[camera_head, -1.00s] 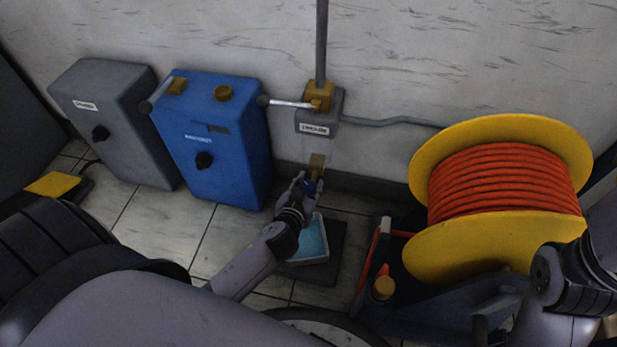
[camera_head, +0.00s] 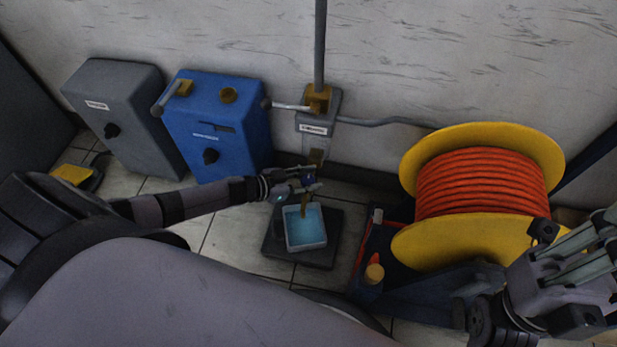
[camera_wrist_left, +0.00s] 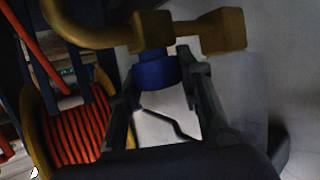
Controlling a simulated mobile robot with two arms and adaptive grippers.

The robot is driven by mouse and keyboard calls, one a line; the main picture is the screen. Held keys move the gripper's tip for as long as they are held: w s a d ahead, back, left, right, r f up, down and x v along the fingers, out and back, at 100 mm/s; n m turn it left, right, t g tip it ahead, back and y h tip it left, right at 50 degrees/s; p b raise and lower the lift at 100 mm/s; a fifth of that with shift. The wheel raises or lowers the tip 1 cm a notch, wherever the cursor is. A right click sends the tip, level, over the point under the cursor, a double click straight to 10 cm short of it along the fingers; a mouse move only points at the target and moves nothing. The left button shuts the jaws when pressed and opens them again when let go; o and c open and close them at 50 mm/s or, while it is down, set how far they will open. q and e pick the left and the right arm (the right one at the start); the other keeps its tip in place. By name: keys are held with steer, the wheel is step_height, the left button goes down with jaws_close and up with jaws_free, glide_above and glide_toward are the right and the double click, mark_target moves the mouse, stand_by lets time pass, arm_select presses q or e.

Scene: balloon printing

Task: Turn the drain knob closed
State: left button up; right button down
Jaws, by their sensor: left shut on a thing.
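The drain knob (camera_wrist_left: 155,73) is blue and sits on a brass drain fitting (camera_wrist_left: 190,32) in the left wrist view. My left gripper (camera_wrist_left: 166,70) has a finger on each side of the knob and is shut on it. In the head view my left gripper (camera_head: 312,181) reaches in from the left, low by the wall, and mostly hides the knob. A brass piece shows just behind it. My right gripper (camera_head: 575,262) is at the far right, well away from the knob; its finger gap is unclear.
A tray with blue liquid (camera_head: 304,246) stands on a dark base (camera_head: 329,245) below the left gripper. A blue box (camera_head: 230,145) and a grey box (camera_head: 125,90) stand at left. A yellow reel (camera_head: 485,133) with orange hose is at right.

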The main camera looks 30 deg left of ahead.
arm_select(q)
steer(key=shift+w+d+r+m+g+h, duration=0.1)
steer(key=shift+w+r+m+g+h, duration=0.05)
steer(key=shift+m+g+h, duration=0.35)
steer(key=o, duration=1.2)
steer(key=v, duration=1.2)
